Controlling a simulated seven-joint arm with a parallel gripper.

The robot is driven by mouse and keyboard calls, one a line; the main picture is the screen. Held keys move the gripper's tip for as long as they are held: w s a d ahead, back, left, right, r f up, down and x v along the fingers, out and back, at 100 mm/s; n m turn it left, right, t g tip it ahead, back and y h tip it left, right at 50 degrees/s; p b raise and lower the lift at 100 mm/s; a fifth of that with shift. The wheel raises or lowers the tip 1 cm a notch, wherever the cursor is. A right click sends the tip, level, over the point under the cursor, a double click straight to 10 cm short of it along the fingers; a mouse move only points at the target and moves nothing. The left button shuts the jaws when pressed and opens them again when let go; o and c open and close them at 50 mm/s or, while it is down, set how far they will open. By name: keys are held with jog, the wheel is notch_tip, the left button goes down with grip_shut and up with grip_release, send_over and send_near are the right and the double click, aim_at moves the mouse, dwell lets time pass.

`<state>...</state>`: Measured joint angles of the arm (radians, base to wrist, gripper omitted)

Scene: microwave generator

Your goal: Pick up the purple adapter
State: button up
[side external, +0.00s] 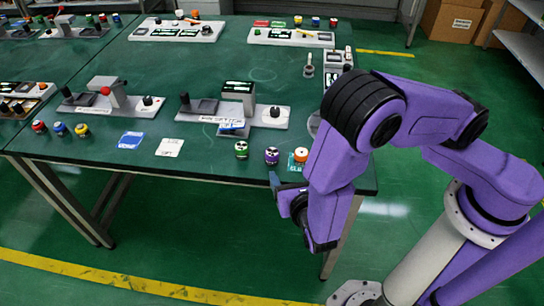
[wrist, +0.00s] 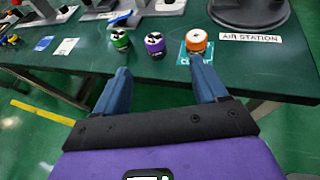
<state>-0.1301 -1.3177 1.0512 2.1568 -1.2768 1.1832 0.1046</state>
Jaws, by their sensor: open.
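The purple adapter (side external: 271,156) is a small cylinder with a black and white top. It stands upright near the front edge of the green table (side external: 220,170), between the green adapter (side external: 241,150) and the orange adapter (side external: 301,155). In the wrist view the purple adapter (wrist: 155,44) is ahead of my gripper (wrist: 158,75), between the lines of its two blue fingers. My gripper is open and empty, short of the table edge and apart from the adapter. In the side view one blue fingertip shows just below the adapter; the other is hidden.
The orange adapter sits on a teal card (wrist: 184,56) at the right. A grey fixture (side external: 238,112) stands behind the adapters. A white card (side external: 170,147) and a blue card (side external: 131,140) lie left. A round black base (wrist: 248,12) is behind the "AIR STATION" label (wrist: 250,38).

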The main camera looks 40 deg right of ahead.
aim_at(270, 151)
jog(key=shift+n, duration=0.5)
jog(key=x, duration=0.8)
jog(key=a+f+x, duration=0.1)
jog(key=x, duration=0.3)
jog(key=shift+w, duration=0.2)
jog(key=shift+y, duration=0.3)
jog(key=shift+x, duration=2.55)
jog(key=shift+f, duration=0.1)
jog(key=c, duration=1.2)
jog(key=shift+o, duration=0.2)
